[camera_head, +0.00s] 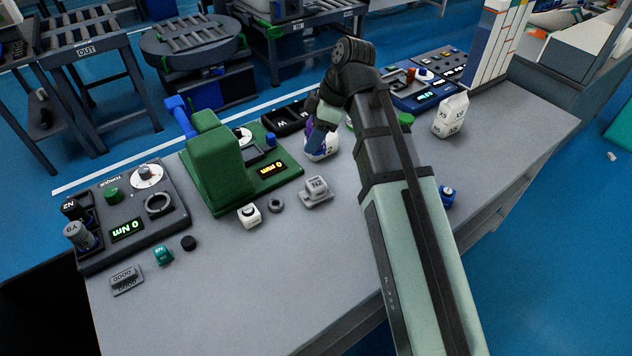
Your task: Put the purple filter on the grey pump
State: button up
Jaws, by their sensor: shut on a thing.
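A grey block on a flat base (316,188), with a lettered label, looks like the grey pump. It stands upright on the table, nearer and below the gripper in the picture.
The green device (215,165) stands left of the gripper. A white block (249,216) and dark ring (276,205) lie left of the grey block. The front tabletop is mostly clear.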

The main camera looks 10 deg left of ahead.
send_over(313, 182)
jog(key=shift+f, duration=5.7)
jog(key=shift+f, duration=0.15)
jog(key=o, duration=1.1)
jog(key=shift+c, duration=0.2)
jog(key=s+v, duration=0.1)
jog(key=v, duration=1.1)
jog(key=shift+w+r, duration=0.2)
jog(key=shift+w, duration=0.2)
jog(key=shift+d, duration=0.1)
